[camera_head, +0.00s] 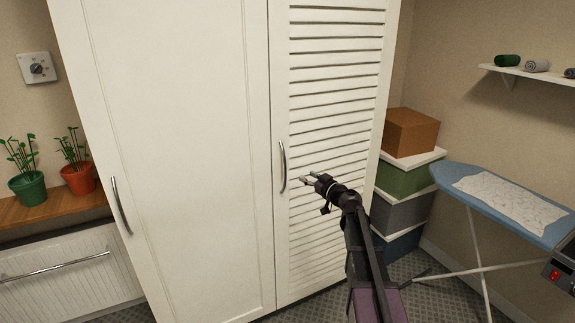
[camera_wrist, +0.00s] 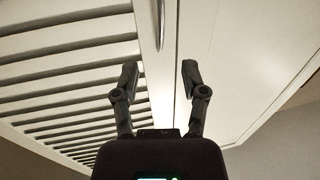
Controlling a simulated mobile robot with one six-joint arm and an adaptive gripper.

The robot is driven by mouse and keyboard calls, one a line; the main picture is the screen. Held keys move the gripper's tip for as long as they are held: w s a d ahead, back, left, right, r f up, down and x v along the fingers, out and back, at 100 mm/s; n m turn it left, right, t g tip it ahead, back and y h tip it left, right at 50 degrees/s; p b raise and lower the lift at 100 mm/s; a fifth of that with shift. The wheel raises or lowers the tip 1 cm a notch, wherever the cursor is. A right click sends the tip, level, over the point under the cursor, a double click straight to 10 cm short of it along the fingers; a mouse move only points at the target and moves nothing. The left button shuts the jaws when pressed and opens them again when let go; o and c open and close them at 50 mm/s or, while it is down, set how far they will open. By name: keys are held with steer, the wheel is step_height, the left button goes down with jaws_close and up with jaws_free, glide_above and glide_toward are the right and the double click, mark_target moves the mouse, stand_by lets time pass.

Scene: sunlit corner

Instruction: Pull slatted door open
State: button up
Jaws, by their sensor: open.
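The white slatted door (camera_head: 330,135) is the right-hand door of the tall cabinet and looks closed. Its curved metal handle (camera_head: 283,167) is upright near the door's left edge. My gripper (camera_head: 308,180) is open and empty, just right of the handle in the head view. In the wrist view my gripper (camera_wrist: 160,75) has its fingers apart, with the handle (camera_wrist: 161,25) ahead, in line with the gap between them. The slats of the slatted door (camera_wrist: 60,85) fill the left there. The fingers look clear of the handle; the exact distance cannot be told.
The plain cabinet door (camera_head: 175,150) with its own handle (camera_head: 121,206) is left of the slatted door. Stacked boxes (camera_head: 408,180) stand close at the cabinet's right side, and an ironing board (camera_head: 505,200) is further right. Carpet (camera_head: 450,295) shows between them.

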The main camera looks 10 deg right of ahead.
steer(key=shift+w, duration=0.1)
stand_by(0.3)
steer(key=x, duration=1.3)
steer(key=shift+w+a, duration=0.25)
jaws_close()
steer(key=shift+s+d, duration=0.1)
steer(key=shift+d, duration=0.1)
